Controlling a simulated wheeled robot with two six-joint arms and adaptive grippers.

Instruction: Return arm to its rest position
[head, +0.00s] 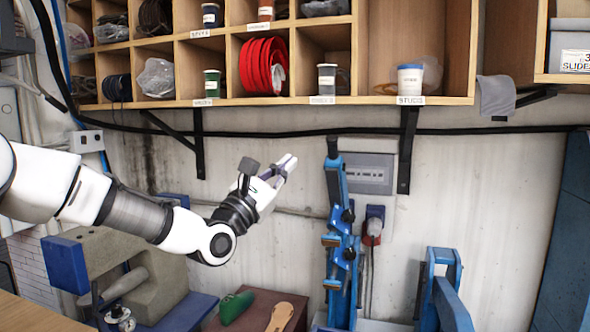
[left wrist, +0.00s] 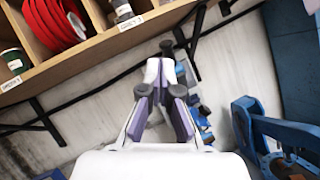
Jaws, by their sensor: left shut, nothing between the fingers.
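My left arm (head: 130,212) comes in from the left in the head view. Its gripper (head: 287,163) is raised in front of the grey wall, below the wooden shelf and apart from everything around it. In the left wrist view the gripper (left wrist: 165,62) has its fingers together at the tips, with nothing between them. My right gripper shows in neither view.
A wooden cubby shelf (head: 235,107) with cups and a red coil (head: 262,65) hangs above. Black brackets (head: 405,150) reach down below it. A blue machine (head: 342,240) stands right of the gripper. A green last (head: 236,307) lies below.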

